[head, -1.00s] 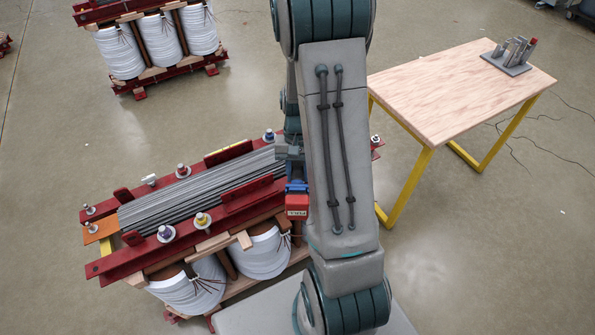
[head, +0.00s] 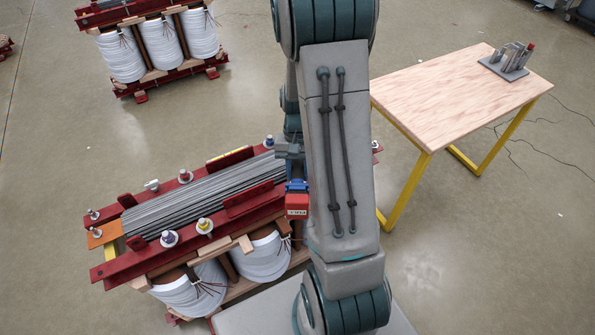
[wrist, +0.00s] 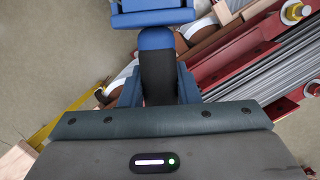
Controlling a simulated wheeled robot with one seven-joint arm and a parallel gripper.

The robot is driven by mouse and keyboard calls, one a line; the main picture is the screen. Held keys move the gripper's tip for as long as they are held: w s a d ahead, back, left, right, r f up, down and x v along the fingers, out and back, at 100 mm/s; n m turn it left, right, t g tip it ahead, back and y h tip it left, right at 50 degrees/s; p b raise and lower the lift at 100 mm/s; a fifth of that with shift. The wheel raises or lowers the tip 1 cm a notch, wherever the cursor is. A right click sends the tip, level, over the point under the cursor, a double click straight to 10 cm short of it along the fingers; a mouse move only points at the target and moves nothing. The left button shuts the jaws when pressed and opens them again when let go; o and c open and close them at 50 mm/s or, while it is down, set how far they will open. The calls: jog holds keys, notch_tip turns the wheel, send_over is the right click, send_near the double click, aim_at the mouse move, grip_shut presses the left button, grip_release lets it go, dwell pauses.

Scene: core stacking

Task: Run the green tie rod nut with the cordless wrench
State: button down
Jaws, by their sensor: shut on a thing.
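The cordless wrench, blue with a red battery (head: 297,204), hangs beside the near right part of the transformer core (head: 205,195). In the wrist view its black handle (wrist: 158,80) and blue body (wrist: 150,17) show. My gripper (wrist: 158,92) is shut on that handle; in the head view my arm mostly hides it. Tie rod nuts with coloured marks stand on the red clamps: a yellow one (head: 205,226), a purple one (head: 168,238), a red one (head: 185,176) and a blue one (head: 269,141). I cannot make out a green nut; my arm covers part of the core's right end.
A wooden table (head: 455,95) with yellow legs stands at the right, carrying a grey tool stand (head: 508,65). A second core with white coils (head: 160,45) stands at the back left. Open floor lies between. Cables lie right of the table.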

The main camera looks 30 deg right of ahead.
jog(key=shift+s+p+v, duration=0.15)
jog(key=shift+p+v, duration=0.3)
jog(key=shift+v, duration=0.3)
jog(key=shift+s+p+v, duration=0.15)
jog(key=shift+p+v, duration=0.25)
jog(key=shift+v, duration=0.3)
jog(key=shift+a+r, duration=0.15)
jog(key=shift+a, duration=0.05)
jog(key=shift+s+a+p+v, duration=0.1)
jog(key=shift+s+p+v, duration=0.05)
jog(key=shift+p+v, duration=0.55)
jog(key=shift+s+a+p+v, duration=0.1)
jog(key=shift+s+p+v, duration=0.1)
jog(key=shift+p+v, duration=0.55)
jog(key=shift+s+a+p+v, duration=0.15)
jog(key=shift+p+v, duration=0.25)
jog(key=shift+v, duration=0.55)
jog(key=shift+d+r, duration=0.1)
